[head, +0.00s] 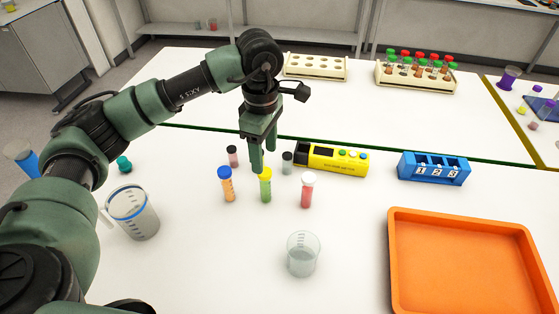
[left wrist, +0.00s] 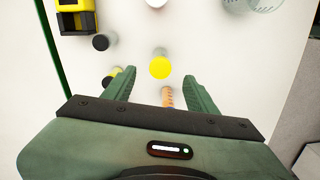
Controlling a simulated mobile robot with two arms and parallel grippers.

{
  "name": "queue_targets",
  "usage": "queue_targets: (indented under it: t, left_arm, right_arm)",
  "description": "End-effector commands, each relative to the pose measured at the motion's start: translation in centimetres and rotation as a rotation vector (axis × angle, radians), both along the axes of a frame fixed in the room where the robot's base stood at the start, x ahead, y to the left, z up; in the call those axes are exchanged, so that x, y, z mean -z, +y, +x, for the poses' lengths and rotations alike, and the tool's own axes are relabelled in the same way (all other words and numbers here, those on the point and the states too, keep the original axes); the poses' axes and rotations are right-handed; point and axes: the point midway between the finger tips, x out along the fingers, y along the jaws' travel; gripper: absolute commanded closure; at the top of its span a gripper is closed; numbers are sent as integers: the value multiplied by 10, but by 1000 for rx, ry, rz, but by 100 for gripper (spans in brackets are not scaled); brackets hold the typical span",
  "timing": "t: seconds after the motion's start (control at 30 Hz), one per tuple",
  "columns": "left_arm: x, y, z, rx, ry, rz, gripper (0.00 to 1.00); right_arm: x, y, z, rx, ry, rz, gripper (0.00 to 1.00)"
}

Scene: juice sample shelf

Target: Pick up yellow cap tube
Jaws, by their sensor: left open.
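The yellow cap tube (head: 265,186) stands upright on the white table, with green contents. In the left wrist view its yellow cap (left wrist: 160,68) shows from above, just beyond the fingertips and roughly between their lines. My left gripper (head: 262,160) points down at the tube in the head view, its fingers close above or behind the cap; whether they touch it cannot be told. The left gripper (left wrist: 159,78) is open and holds nothing. An orange tube with a blue cap (head: 226,184) stands just left of the yellow cap tube. My right gripper is not in view.
A white-capped red tube (head: 307,190) stands to the right, and small dark-capped vials (head: 287,163) behind. A clear beaker (head: 303,256) stands in front, a jug (head: 135,214) at left, an orange tray (head: 400,268) at right. A yellow device (head: 335,160) lies behind.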

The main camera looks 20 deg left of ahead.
Motion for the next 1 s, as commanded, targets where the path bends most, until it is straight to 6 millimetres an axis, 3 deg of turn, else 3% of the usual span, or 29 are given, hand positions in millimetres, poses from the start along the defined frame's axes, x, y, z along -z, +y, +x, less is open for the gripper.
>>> queue_targets:
  t: [0.1, 0.2, 0.63, 0.97, 1.0]
  left_arm:
    - [4, 0, -1, 0, 2, 1, 43]
    - [14, 0, -1, 0, 4, 1, 43]
    - [69, 2, -5, -1, 4, 0, 43]
    - [78, 1, -4, 0, -1, 0, 43]
    - [78, 1, -4, 0, -1, 0, 54]
  right_arm:
    - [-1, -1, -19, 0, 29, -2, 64]
    - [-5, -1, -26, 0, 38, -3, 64]
    - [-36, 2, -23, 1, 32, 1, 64]
    - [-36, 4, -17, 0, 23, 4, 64]
    - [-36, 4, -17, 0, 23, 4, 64]
